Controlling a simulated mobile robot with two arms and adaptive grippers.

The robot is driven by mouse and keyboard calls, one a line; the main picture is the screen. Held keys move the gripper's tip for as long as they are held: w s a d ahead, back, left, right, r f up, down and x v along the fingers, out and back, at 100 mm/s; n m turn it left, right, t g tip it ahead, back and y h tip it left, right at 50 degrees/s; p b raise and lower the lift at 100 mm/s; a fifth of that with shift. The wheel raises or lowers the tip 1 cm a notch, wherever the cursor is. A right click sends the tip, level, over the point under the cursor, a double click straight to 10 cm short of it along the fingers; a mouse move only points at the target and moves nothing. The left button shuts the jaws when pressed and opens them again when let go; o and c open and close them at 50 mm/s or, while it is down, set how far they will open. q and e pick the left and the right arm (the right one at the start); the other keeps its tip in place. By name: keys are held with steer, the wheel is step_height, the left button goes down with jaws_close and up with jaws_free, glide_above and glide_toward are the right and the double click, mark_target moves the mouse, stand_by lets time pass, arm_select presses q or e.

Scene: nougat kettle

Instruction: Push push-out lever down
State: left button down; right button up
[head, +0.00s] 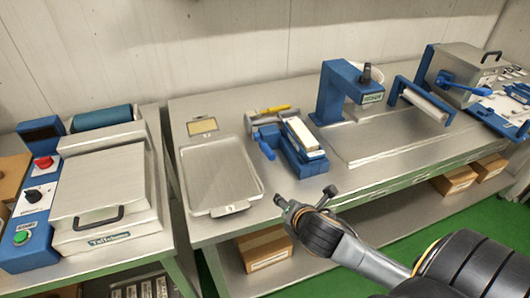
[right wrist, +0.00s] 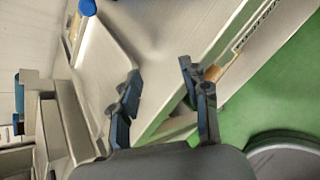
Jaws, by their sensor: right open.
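A blue device (head: 298,157) with a pale block in its top stands in the middle of the steel table. A blue lever (head: 266,149) sticks out at its left front and looks tilted. Another blue lever (head: 460,85) is on the machine at the far right; I cannot tell from labels which is the push-out lever. My right gripper (head: 306,197) is open and empty near the table's front edge, in front of the blue device and apart from it. In the right wrist view its fingers (right wrist: 160,80) are spread, and a blue rounded end (right wrist: 88,7) shows at the top. My left gripper is out of view.
A grey tray (head: 222,178) lies left of the blue device. A lidded machine (head: 105,190) stands further left. A blue arch-shaped stand (head: 343,92) and a roller (head: 424,104) are to the right. Cardboard boxes (head: 264,247) sit on the shelf below.

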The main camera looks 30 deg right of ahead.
mark_target(268, 152)
steer(key=w+d+r+n+t, duration=0.25)
steer(key=w+r+n, duration=0.25)
steer(key=r+n, duration=0.45)
steer(key=shift+n+t, duration=0.35)
steer(key=shift+n, duration=0.3)
steer(key=x, duration=0.9)
steer(key=f+p+x, duration=0.1)
steer(key=x, duration=0.4)
steer(key=shift+s+a+f, duration=0.1)
steer(key=shift+a, duration=0.3)
steer(key=shift+c, duration=0.4)
jaws_close()
